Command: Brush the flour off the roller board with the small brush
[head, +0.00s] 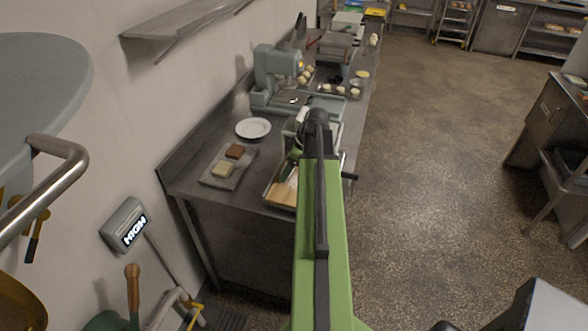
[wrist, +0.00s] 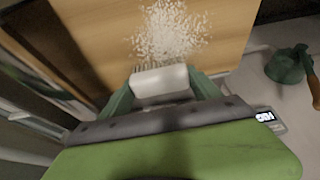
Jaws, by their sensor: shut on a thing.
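The wooden roller board (wrist: 100,40) fills the upper middle of the wrist view, with a patch of loose white flour (wrist: 170,30) on it. My gripper (wrist: 160,86) has its green fingers shut on a pale block-like thing, which I take to be the small brush (wrist: 160,80). It shows just below the flour in this view; whether it touches the board I cannot tell. In the head view part of the board (head: 282,194) shows at the counter's near end, left of my green arm. My arm hides the gripper and much of the board there.
The steel counter (head: 190,178) runs along the left wall. It holds a tray (head: 215,180) with two blocks, a white plate (head: 253,128) and a grey-green machine (head: 275,75). A wall display box (head: 126,226) hangs at left. The floor (head: 430,150) right of the counter is clear.

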